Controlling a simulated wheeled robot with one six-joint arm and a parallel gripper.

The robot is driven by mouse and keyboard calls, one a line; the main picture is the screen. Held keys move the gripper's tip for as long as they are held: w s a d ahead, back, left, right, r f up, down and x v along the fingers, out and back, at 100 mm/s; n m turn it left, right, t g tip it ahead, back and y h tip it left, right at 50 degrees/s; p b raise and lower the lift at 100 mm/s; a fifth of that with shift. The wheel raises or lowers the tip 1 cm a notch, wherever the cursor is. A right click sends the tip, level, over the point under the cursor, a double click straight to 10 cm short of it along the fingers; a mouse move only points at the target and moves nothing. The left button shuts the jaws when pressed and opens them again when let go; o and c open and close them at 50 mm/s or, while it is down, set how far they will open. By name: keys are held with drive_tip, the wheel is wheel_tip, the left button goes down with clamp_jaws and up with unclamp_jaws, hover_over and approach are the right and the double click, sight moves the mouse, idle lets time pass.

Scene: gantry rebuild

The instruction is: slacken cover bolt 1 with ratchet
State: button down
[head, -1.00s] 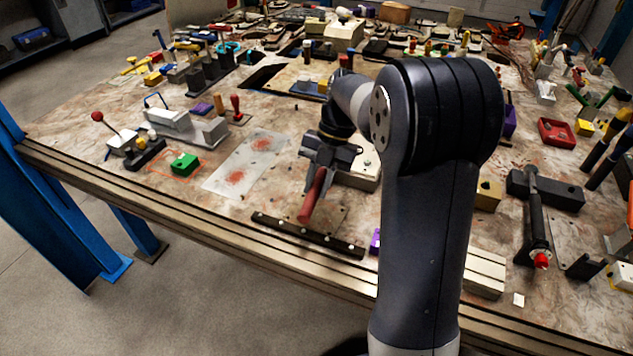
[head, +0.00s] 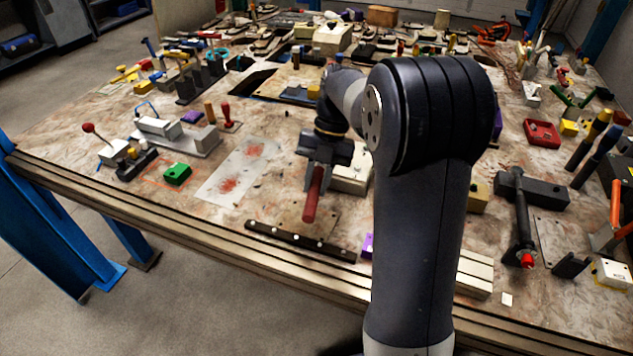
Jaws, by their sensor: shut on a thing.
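My gripper (head: 317,172) is over the front middle of the bench, pointing down, shut on a tool with a red handle (head: 314,196). This may be the ratchet; its working end cannot be made out. A pale block (head: 350,178) stands just right of my gripper, partly hidden by my arm. It may carry the cover bolts, but no single bolt can be told apart there. A dark strip with several light bolt heads (head: 300,241) lies in front of the red handle, near the bench's front edge.
A green block (head: 177,174) and a pale stained sheet (head: 240,168) lie left of my gripper. A red-knobbed lever (head: 88,128) stands at the left. A purple block (head: 367,245) sits by my arm. The bench (head: 120,215) is crowded at the back.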

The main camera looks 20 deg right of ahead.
drive_tip(key=shift+r, duration=0.35)
drive_tip(key=shift+r+p, duration=1.6)
drive_tip(key=shift+r, duration=0.45)
